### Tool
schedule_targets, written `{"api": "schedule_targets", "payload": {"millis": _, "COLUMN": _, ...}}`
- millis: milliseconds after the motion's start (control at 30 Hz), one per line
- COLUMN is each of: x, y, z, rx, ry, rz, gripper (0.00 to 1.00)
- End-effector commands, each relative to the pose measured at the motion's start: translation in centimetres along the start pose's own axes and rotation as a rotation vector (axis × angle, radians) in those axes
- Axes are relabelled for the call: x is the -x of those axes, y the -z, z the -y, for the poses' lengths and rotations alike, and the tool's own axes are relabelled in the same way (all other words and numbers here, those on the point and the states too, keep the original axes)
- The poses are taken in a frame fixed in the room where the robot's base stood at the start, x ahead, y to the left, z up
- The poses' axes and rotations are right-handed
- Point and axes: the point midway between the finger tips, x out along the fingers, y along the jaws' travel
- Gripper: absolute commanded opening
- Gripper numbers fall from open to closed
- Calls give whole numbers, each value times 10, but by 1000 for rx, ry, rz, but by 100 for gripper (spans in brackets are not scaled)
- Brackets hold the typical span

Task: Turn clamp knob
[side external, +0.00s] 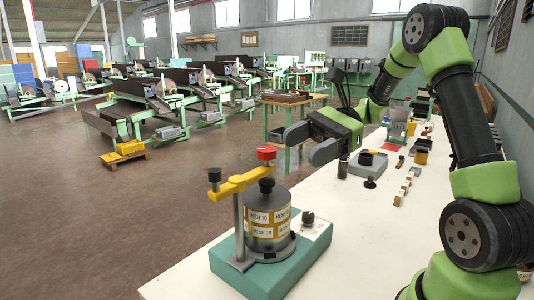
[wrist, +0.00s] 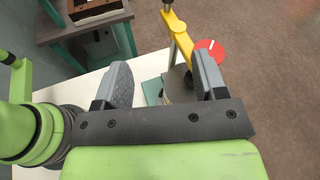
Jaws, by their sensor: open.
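The clamp stands at the near end of the white table. Its yellow arm (side external: 240,184) spans a stack of mesh-labelled sieves (side external: 268,222) on a teal base (side external: 272,262). In the wrist view the red knob (wrist: 209,46), with a white mark, shows just beyond the right finger, and the yellow arm (wrist: 179,37) shows between the fingers. My gripper (side external: 309,144) is open and empty, apart from the red knob and to its right in the side view.
A small black knob (side external: 308,217) sits on the base. The table's front area (side external: 370,250) is clear.

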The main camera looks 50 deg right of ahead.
Motion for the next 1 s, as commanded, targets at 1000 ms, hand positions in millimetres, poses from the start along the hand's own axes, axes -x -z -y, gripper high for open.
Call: {"api": "schedule_targets", "payload": {"millis": 1000, "x": -51, "y": 25, "z": 53, "rx": -220, "ry": 265, "rz": 232, "gripper": 65}}
